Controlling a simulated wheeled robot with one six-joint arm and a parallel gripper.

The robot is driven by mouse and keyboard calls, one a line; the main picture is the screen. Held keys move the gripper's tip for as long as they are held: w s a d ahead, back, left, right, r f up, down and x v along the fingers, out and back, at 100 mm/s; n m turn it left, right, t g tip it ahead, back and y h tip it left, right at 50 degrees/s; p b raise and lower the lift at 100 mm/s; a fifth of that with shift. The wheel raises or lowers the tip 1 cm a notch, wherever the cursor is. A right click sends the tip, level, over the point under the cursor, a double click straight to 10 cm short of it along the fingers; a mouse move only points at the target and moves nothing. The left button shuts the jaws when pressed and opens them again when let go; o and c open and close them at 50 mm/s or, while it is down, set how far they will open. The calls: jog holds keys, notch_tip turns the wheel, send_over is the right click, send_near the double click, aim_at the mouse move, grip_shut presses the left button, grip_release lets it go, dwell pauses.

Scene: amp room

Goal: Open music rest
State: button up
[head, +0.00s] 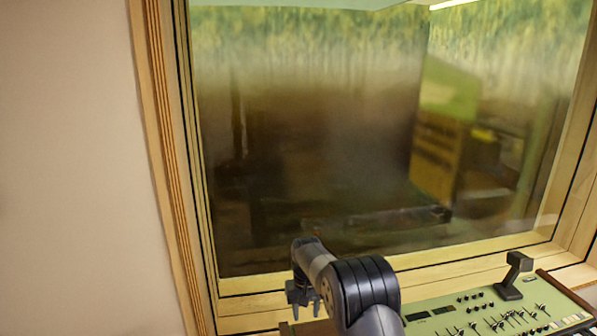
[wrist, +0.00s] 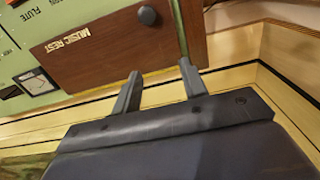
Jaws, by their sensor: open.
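The music rest (wrist: 105,50) is a brown wooden panel lettered "MUSIC REST", upside down in the wrist view. A dark round knob (wrist: 147,16) sits on it near the top of that view. My gripper (wrist: 160,69) is open, its two fingers apart and nothing between them. The fingertips overlap the lower edge of the panel in the wrist view, with the knob beyond them. I cannot tell whether they touch the panel. In the head view my gripper (head: 303,298) hangs at the left end of the green console (head: 440,303); I cannot make out the panel there.
The console has many small switches and a black lever (head: 513,275) at its right. A wood-framed window (head: 320,130) stands behind the console. A plain wall (head: 70,150) is at the left. In the wrist view a pale wooden ledge (wrist: 235,78) runs close under the fingers.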

jog(key=w+r, duration=0.4)
jog(key=r, duration=0.7)
jog(key=f, duration=0.3)
jog(key=s+f, duration=0.1)
jog(key=f, duration=0.3)
jog(key=s+f, duration=0.1)
jog(key=f, duration=0.2)
jog(key=shift+s+a+f, duration=0.15)
jog(key=shift+f, duration=0.15)
jog(key=shift+s+f, duration=0.2)
jog(key=shift+s, duration=0.45)
jog(key=s+f, duration=0.1)
jog(key=s, duration=0.1)
jog(key=s+d+f, duration=0.1)
jog(key=s+f, duration=0.3)
jog(key=shift+d, duration=0.25)
notch_tip(320, 180, up, 10)
jog(key=b, duration=0.1)
jog(key=shift+f+b, duration=0.2)
jog(key=shift+b, duration=0.15)
